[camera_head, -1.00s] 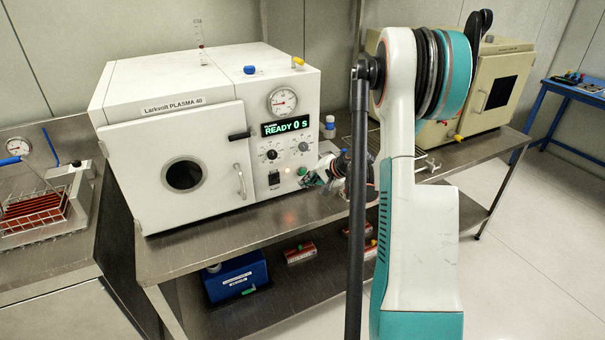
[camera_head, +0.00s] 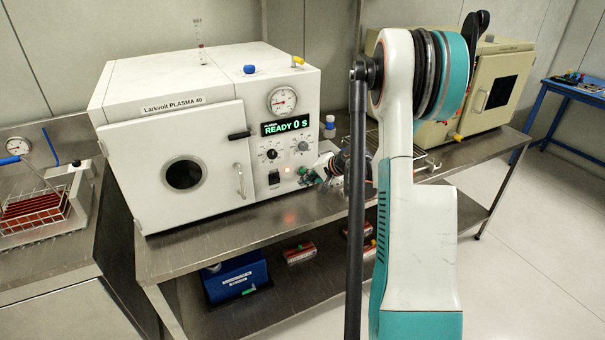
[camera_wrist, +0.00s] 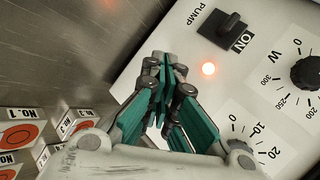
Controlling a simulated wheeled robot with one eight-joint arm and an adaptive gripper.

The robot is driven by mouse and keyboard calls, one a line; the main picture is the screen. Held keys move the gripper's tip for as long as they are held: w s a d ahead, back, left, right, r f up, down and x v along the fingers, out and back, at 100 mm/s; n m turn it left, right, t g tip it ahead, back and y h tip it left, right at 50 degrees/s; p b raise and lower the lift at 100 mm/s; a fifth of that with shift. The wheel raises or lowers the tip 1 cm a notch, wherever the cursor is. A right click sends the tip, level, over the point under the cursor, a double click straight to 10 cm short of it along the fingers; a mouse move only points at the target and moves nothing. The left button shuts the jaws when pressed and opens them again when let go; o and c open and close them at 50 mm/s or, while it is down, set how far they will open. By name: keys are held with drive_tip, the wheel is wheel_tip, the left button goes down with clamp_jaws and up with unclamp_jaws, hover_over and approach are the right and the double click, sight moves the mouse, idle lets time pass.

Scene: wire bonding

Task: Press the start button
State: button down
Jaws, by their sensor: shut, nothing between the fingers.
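The white plasma machine (camera_head: 170,145) stands on the steel bench, with its display (camera_head: 286,126) reading "READY 0 S". A small green button (camera_head: 303,170) shows at the right of its front panel in the head view. My gripper (camera_head: 310,180) is beside it at the panel's lower right, partly behind my arm. In the wrist view my gripper (camera_wrist: 164,66) is shut and empty, its teal fingers pointing at the panel. No green button can be made out there; the fingers cover part of the panel. I cannot tell whether the fingers touch the button.
The wrist view shows the black PUMP switch (camera_wrist: 222,28), a lit orange lamp (camera_wrist: 208,69) and a black knob (camera_wrist: 307,72) near the fingers. Labelled boxes (camera_wrist: 14,134) lie at lower left. A beige oven (camera_head: 490,90) stands to the right on the bench.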

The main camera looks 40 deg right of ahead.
drive_tip(key=shift+w+d, duration=0.1)
drive_tip(key=shift+w, duration=0.4)
idle(0.8)
drive_tip(key=shift+s, duration=0.1)
drive_tip(key=shift+s+a, duration=0.2)
drive_tip(key=shift+s, duration=0.7)
drive_tip(key=s, duration=0.3)
drive_tip(key=s+a+b, duration=0.1)
drive_tip(key=s, duration=0.1)
drive_tip(key=shift+s+a, duration=0.2)
drive_tip(key=shift+s, duration=0.2)
idle(0.6)
